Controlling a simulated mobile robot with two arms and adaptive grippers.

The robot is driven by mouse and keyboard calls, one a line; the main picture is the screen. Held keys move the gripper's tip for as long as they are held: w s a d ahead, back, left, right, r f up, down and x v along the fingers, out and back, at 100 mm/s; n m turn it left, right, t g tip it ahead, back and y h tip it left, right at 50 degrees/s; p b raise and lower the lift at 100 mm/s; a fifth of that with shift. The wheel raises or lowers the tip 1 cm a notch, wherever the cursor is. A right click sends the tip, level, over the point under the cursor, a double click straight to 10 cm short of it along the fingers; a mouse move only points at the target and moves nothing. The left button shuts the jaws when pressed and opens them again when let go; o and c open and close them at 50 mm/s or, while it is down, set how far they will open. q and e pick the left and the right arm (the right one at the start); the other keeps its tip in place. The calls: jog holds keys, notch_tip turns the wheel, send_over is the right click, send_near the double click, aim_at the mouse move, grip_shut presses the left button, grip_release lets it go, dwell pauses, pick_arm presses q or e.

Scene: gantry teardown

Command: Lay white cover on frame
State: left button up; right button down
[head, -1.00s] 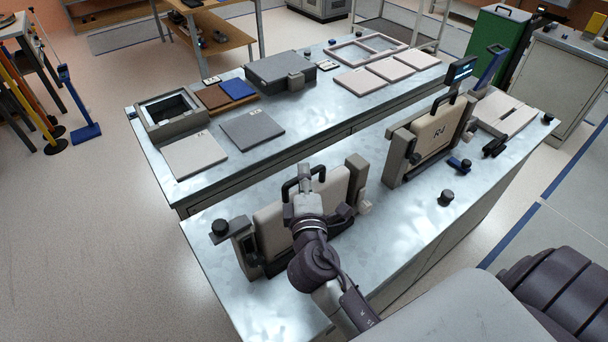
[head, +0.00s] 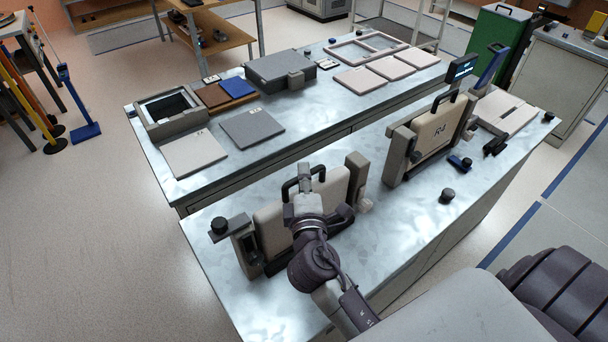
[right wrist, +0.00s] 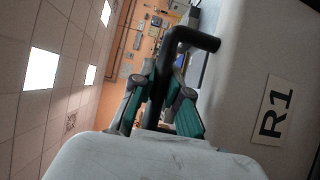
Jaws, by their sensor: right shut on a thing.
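A white cover plate (head: 193,153) with a small label lies flat on the near left of the back bench. Behind it stands a grey box-like frame (head: 157,131) with an open, dark middle. A pale window-like frame (head: 338,53) lies farther back, with several pale plates (head: 360,80) in front of it. I cannot tell which frame the task means. My right gripper (head: 304,172) is at the top of a pale case (head: 269,224) in a stand. In the right wrist view its fingers (right wrist: 162,85) are shut on the case's black handle (right wrist: 200,39), beside an R1 label (right wrist: 273,110). My left gripper is out of view.
A second pale case (head: 432,138) marked R4 stands in another holder on the front bench. A dark grey plate (head: 252,128), brown and blue squares (head: 237,88) and a grey box (head: 275,70) occupy the back bench. The front bench's right front area is mostly clear.

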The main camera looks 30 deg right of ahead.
jog(key=c, duration=1.2)
grip_release()
jog(key=shift+r, duration=0.15)
jog(key=shift+o, duration=0.6)
jog(key=shift+f, duration=0.2)
jog(key=v, duration=1.2)
jog(key=shift+r, duration=0.1)
